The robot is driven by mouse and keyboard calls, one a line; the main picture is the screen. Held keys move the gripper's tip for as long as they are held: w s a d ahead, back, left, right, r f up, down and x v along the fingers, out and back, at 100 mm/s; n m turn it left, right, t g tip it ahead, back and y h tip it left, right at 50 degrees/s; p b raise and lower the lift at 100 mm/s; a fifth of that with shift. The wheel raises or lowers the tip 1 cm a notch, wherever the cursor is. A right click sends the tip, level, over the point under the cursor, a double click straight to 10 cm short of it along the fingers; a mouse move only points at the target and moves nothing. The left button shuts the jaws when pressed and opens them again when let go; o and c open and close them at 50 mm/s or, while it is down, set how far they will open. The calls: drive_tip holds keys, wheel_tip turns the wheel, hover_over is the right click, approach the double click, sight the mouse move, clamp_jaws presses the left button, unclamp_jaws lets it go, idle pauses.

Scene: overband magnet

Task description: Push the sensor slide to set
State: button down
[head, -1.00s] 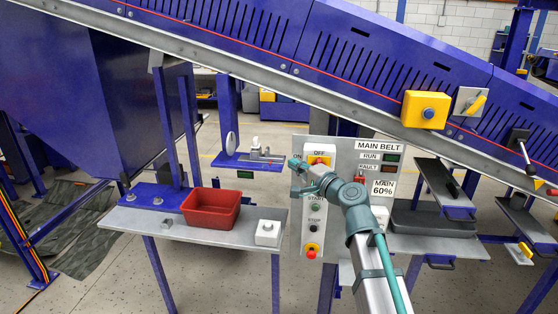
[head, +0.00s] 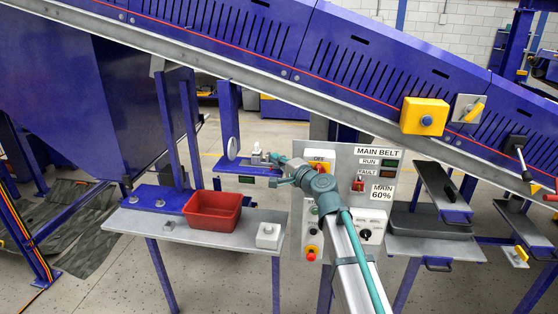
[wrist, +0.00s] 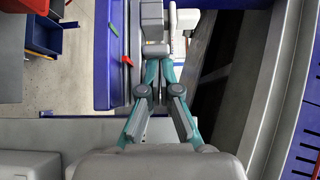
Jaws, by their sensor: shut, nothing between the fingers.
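The sensor slide, a small grey-and-white carriage (head: 256,152), sits on a blue shelf (head: 232,168) beside a round white disc (head: 232,148). In the wrist view a grey block (wrist: 155,49), which looks like part of the slide, is right in front of the fingertips. A green mark (wrist: 113,29) and a red mark (wrist: 127,60) lie along the shelf edge there. My gripper (head: 274,158) is shut and empty at the right end of the shelf; its teal fingertips (wrist: 160,66) are at or very near the block. Whether they touch I cannot tell.
The control panel (head: 378,165) stands just right of my gripper, partly hidden by my arm. A red bin (head: 212,210) and a white box (head: 269,235) are on the lower table. The inclined conveyor (head: 340,65) runs above.

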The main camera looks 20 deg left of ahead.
drive_tip(key=shift+s+a+b, duration=0.2)
drive_tip(key=shift+a+b, duration=0.45)
drive_tip(key=shift+a, duration=0.4)
drive_tip(key=shift+d, duration=0.1)
drive_tip(key=b+v, duration=0.1)
drive_tip(key=v, duration=0.9)
